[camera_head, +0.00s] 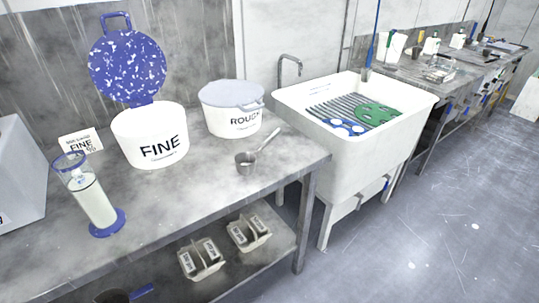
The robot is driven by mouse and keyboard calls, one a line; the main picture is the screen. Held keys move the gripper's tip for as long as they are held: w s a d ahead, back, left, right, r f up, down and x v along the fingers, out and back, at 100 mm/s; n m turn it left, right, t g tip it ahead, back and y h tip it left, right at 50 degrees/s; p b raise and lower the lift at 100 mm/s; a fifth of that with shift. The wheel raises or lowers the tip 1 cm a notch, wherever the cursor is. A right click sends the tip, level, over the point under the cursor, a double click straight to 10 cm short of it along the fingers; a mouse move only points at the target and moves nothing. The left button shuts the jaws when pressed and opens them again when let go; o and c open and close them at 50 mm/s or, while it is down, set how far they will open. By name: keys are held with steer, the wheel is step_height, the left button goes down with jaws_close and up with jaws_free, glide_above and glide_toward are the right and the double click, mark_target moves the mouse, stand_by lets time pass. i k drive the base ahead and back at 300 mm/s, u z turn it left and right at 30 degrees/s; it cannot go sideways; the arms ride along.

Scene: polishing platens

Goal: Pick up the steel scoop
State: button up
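The steel scoop (247,163) rests on the grey metal bench (203,205), near its right end. It has a small round cup, and its thin handle points up and to the right. It stands in front of the white tub marked ROUGH (232,117). Nothing touches or covers the scoop in this view. My gripper is not in view.
An open white tub marked FINE (152,148) has its speckled blue lid (127,66) raised. A glass cylinder on a blue base (95,203) stands at the left front. A white sink (390,150) stands right of the bench. Open floor (455,220) lies at the right.

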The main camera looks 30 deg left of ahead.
mark_target(245, 162)
steer(key=u, duration=0.15)
steer(key=i, duration=0.55)
steer(key=u, duration=0.95)
steer(key=i, duration=0.45)
steer(key=u, duration=0.5)
